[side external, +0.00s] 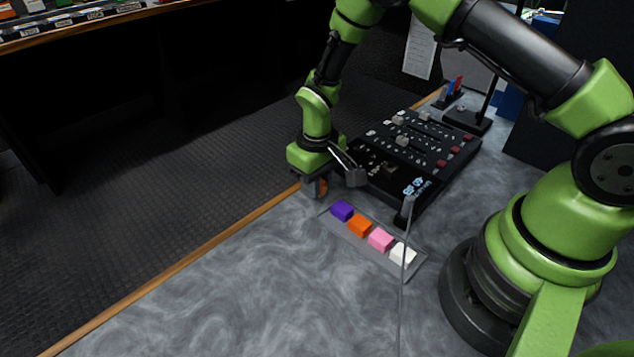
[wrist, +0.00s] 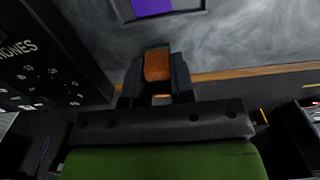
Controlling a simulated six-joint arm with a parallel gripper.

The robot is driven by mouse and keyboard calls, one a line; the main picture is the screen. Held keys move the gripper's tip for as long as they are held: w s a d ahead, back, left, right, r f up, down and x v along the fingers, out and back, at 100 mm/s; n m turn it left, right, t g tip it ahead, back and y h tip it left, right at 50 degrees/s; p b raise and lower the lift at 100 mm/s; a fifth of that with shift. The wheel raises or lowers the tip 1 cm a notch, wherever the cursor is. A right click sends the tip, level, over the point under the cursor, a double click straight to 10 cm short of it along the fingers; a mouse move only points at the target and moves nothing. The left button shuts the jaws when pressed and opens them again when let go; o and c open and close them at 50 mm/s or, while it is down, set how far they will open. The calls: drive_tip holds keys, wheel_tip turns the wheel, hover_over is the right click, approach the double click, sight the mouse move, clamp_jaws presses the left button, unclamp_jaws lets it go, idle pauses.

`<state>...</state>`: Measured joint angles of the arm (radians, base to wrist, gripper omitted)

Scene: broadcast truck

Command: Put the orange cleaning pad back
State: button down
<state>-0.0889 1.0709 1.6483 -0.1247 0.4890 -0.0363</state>
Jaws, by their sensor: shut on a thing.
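My gripper (side external: 317,188) is shut on an orange pad (side external: 323,187), near the table's wooden edge. In the wrist view the orange pad (wrist: 157,66) sits between the two fingers (wrist: 156,78), its lower part in shade. A grey tray (side external: 420,259) lies on the table just in front of and right of the gripper. It holds a row of coloured blocks: purple (side external: 342,211), orange (side external: 360,225), pink (side external: 380,239) and white (side external: 403,253). The purple block (wrist: 153,7) also shows at the top of the wrist view. The held pad is apart from the tray.
A black control panel (side external: 427,147) with knobs and sliders stands close behind the gripper. A thin upright stalk (side external: 402,300) rises in front of the tray. The wooden table edge (side external: 200,245) runs along the left. The grey tabletop (side external: 250,310) in front is clear.

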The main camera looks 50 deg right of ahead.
drive_tip(key=shift+f, duration=0.25)
drive_tip(key=shift+f, duration=0.15)
drive_tip(key=c, duration=1)
unclamp_jaws()
